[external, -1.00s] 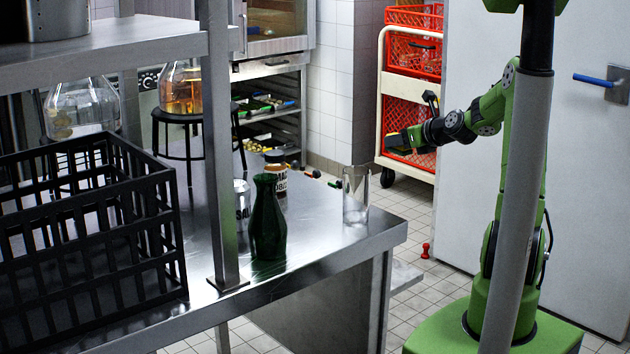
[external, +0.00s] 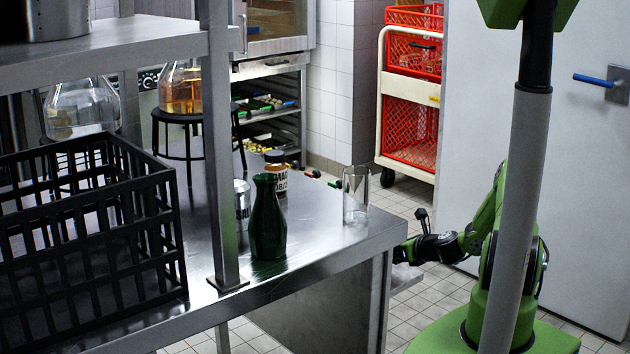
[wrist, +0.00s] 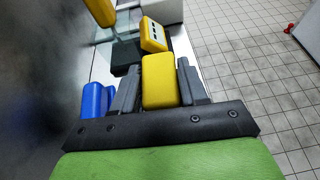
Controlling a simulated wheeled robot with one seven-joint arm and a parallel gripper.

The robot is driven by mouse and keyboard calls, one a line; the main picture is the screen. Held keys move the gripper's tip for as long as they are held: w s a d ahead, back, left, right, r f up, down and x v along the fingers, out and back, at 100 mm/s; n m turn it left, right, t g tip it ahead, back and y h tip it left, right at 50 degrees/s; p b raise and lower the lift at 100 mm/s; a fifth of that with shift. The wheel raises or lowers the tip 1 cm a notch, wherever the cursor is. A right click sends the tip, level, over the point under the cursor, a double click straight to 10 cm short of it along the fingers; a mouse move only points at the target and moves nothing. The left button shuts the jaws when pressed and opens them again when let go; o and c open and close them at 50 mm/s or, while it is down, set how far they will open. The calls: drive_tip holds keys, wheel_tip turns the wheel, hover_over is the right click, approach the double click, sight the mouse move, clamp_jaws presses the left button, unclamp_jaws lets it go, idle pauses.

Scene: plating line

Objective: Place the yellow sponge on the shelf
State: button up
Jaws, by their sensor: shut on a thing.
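The yellow sponge (wrist: 161,88) is held between the two grey fingers of my gripper (wrist: 157,72) in the wrist view. In the external view my gripper (external: 402,252) is low, by the right end of the steel table; its fingertips and the sponge are hard to make out there. A low pale shelf surface (external: 404,278) shows beside the table end, under the gripper. In the wrist view a pale shelf surface (wrist: 184,48) lies ahead of the sponge, with things standing on it. Whether the sponge touches it I cannot tell.
Ahead in the wrist view are a yellow box with dark marks (wrist: 153,34), a dark block (wrist: 126,56) and a yellow upright thing (wrist: 101,11). A blue thing (wrist: 95,100) is at left. A clear glass (external: 356,195) stands near the tabletop corner. Tiled floor lies right.

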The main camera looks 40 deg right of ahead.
sight(395, 261)
wheel_tip(395, 261, down, 4)
drive_tip(key=shift+f+b, duration=0.15)
drive_tip(key=shift+b, duration=0.6)
drive_tip(key=o, duration=1)
drive_tip(key=shift+s+r, duration=0.25)
drive_tip(key=p+v, duration=0.2)
drive_tip(key=v, duration=0.9)
drive_tip(key=shift+s+p, duration=0.25)
drive_tip(key=shift+p, duration=0.05)
